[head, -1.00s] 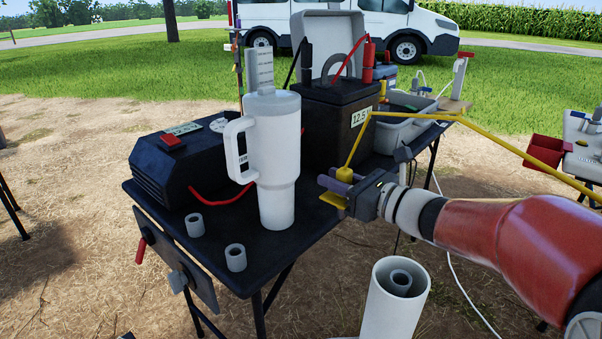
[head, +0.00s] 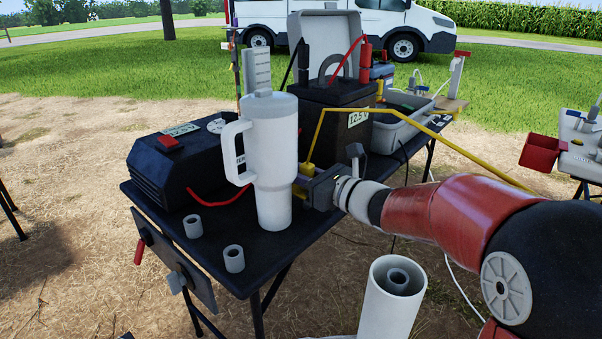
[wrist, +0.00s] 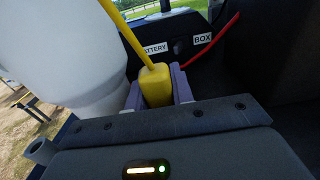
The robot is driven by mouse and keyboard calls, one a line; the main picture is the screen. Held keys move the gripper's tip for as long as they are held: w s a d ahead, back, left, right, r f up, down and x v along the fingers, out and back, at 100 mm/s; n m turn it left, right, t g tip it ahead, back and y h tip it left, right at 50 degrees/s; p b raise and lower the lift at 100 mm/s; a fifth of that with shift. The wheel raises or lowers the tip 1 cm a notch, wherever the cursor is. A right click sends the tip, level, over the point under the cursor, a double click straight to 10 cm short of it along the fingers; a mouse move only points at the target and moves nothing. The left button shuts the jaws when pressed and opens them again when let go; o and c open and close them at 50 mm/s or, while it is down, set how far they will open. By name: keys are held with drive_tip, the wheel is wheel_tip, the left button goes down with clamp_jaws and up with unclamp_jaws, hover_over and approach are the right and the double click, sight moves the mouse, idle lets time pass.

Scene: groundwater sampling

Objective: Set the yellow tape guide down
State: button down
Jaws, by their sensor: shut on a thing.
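The yellow tape guide shows in the wrist view (wrist: 156,85) as a yellow block with a thin yellow rod rising from it. Its long bent rod (head: 385,112) also shows in the head view, crossing to the right above my arm. My gripper (head: 302,188) is shut on the block, which sits between the purple-grey fingers in the wrist view. The gripper is over the black table (head: 190,250), right beside the large white tumbler (head: 272,150), which partly hides the fingers in the head view. I cannot tell whether the guide touches the table.
The black battery box (head: 335,125) stands just behind my gripper, and a black case (head: 165,168) stands left of the tumbler. Two grey rings (head: 234,258) lie at the front edge. A grey tray (head: 405,125) is at the back right. A white pipe (head: 392,300) stands in front.

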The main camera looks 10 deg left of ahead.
drive_tip(key=shift+f, duration=0.2)
drive_tip(key=c, duration=1.5)
unclamp_jaws()
drive_tip(key=shift+r, duration=0.1)
drive_tip(key=shift+r, duration=0.15)
drive_tip(key=b+v, duration=0.1)
drive_tip(key=v, duration=1.1)
